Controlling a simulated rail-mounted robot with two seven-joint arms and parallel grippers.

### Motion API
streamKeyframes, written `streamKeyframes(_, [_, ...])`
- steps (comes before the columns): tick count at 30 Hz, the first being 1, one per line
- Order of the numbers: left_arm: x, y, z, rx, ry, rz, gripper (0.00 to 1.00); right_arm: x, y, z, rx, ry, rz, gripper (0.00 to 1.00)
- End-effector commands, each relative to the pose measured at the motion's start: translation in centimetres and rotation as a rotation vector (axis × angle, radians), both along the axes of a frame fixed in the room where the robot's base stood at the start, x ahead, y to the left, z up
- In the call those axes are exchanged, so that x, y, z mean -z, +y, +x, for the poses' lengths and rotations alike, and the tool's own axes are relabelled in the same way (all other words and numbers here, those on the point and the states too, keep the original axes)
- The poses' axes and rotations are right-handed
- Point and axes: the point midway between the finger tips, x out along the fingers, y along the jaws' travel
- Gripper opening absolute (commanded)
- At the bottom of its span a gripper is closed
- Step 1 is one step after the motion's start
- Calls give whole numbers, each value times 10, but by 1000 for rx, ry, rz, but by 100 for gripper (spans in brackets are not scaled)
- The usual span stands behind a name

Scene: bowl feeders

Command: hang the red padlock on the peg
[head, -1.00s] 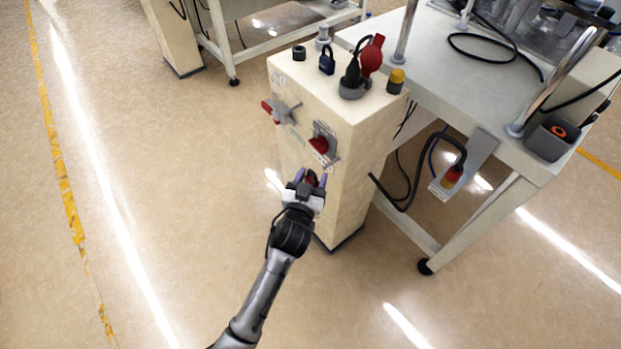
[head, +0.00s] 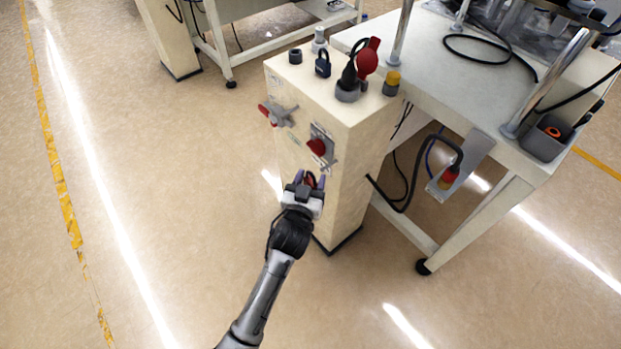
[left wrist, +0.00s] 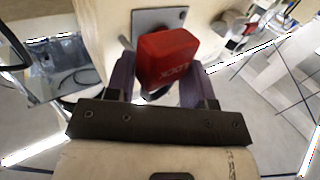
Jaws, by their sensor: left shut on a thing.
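The red padlock (left wrist: 168,58) is held between the two purple fingers of my left gripper (left wrist: 160,80) in the left wrist view. In the head view my left gripper (head: 310,181) is at the front face of the cream cabinet (head: 337,180), below the red rotary switch (head: 317,147), with a bit of red between its fingers. In the left wrist view a grey metal plate (left wrist: 145,19) on the cabinet lies just behind the padlock. I cannot make out the peg; the padlock and gripper cover much of that spot. The padlock's shackle is mostly hidden. My right gripper is not in view.
A worktable (head: 430,60) adjoins at right. Floor at left is clear.

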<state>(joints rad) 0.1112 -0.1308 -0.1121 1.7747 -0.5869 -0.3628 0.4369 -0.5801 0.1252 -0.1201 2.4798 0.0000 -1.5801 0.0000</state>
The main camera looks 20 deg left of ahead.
Motion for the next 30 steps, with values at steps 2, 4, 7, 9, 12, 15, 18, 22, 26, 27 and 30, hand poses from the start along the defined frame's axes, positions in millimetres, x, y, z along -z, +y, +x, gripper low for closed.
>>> streamKeyframes(2, [-1,0,0,0,0,-1,20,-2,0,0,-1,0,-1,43])
streamKeyframes(4, [0,0,0,0,0,-1,20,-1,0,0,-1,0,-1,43])
streamKeyframes(7, [0,0,0,0,0,0,20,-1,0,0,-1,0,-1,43])
streamKeyframes(9, [0,0,0,0,0,0,20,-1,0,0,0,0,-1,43])
streamKeyframes(12, [0,0,0,-1,0,0,20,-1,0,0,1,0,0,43])
streamKeyframes(15, [0,0,0,-1,0,0,20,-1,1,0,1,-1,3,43])
streamKeyframes(18, [0,0,0,-1,0,0,20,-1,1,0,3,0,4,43])
streamKeyframes(22, [0,-1,2,-1,0,-1,20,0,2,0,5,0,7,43])
streamKeyframes(26, [0,-2,5,-1,0,-1,20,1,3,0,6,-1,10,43])
streamKeyframes(27, [0,-2,5,-1,-1,-1,20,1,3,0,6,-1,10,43])
streamKeyframes(30, [0,-3,7,-1,-1,-1,20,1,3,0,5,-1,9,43])
